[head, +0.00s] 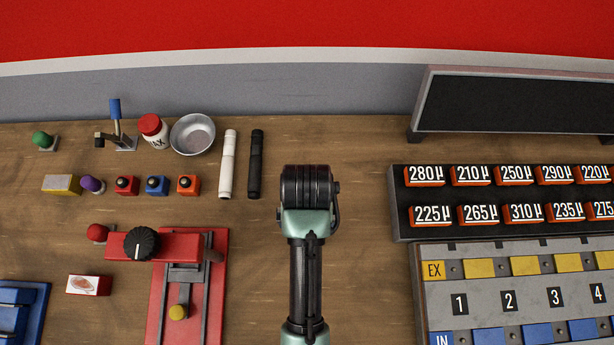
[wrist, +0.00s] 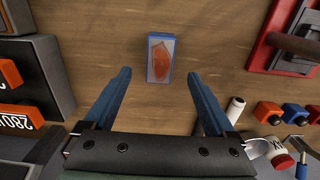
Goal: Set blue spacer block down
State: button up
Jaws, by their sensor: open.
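The blue spacer block (wrist: 151,74) shows in the wrist view with an orange oval picture on its pale top face. It appears to rest on the wooden table. My gripper (wrist: 158,76) is open, its two blue fingers spread left and right of the block's near end, with a gap on each side. In the head view my arm covers the spot, so the block and the fingers are hidden there.
A red fixture with a black knob (head: 140,244) stands left. A dark rack of orange number tiles (head: 402,222) and a grey numbered panel (head: 480,274) stand right. White (head: 227,165) and black (head: 255,165) markers lie behind. Bare wood surrounds the block.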

jog(key=shift+f+p, duration=0.6)
jog(key=shift+f, duration=2.9)
grip_shut()
jog(key=shift+w, duration=0.1)
